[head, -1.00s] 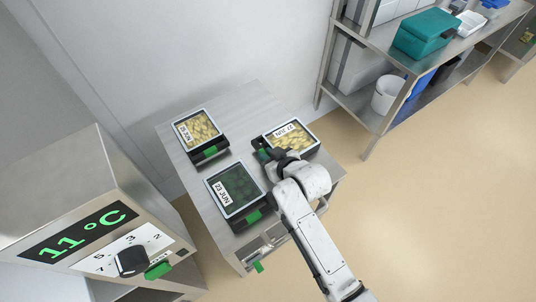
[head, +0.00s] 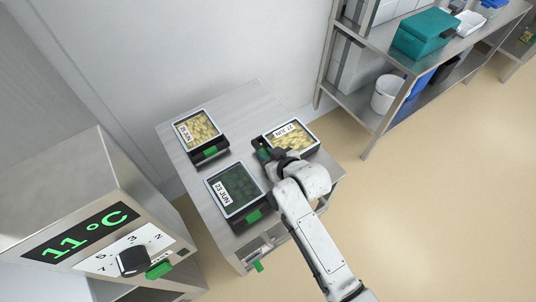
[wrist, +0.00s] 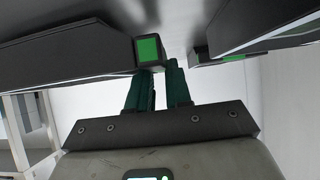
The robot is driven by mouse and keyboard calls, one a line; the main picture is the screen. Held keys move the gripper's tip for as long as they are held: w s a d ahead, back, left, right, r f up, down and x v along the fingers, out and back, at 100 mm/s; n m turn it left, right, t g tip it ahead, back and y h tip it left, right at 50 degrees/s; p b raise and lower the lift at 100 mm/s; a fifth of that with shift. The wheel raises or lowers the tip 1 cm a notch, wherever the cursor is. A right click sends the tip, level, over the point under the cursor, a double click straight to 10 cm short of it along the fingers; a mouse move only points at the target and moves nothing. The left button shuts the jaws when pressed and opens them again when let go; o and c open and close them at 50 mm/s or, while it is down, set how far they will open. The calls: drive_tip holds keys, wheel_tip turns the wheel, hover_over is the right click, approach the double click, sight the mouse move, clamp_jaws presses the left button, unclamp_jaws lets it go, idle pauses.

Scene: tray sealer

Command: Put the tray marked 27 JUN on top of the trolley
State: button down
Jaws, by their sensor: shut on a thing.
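The tray (head: 303,134) at the back right of the grey-topped table holds yellowish food under a clear film. Its label is turned nearly upside down and seems to read 27 JUN. My gripper (head: 264,154) is at its near left end, shut on its green-tabbed handle; my wrist partly hides that end. In the wrist view, my dark green fingers (wrist: 158,88) are close together right under a green tab (wrist: 149,49) on a black tray edge. I cannot tell whether the tray is lifted. No separate trolley can be made out for sure.
A tray marked 23 JUN (head: 235,187) with dark green food sits close left of my wrist. Another yellow-food tray (head: 197,130) sits at the back left. A machine reading 11 °C (head: 88,232) stands at left, steel shelving (head: 366,155) at right. Open floor lies at right.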

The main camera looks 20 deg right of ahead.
idle(0.3)
drive_tip(key=c, duration=1)
unclamp_jaws()
drive_tip(key=shift+c, duration=1.4)
drive_tip(key=shift+r, duration=0.1)
drive_tip(key=shift+r+p, duration=3.25)
drive_tip(key=shift+r, duration=0.2)
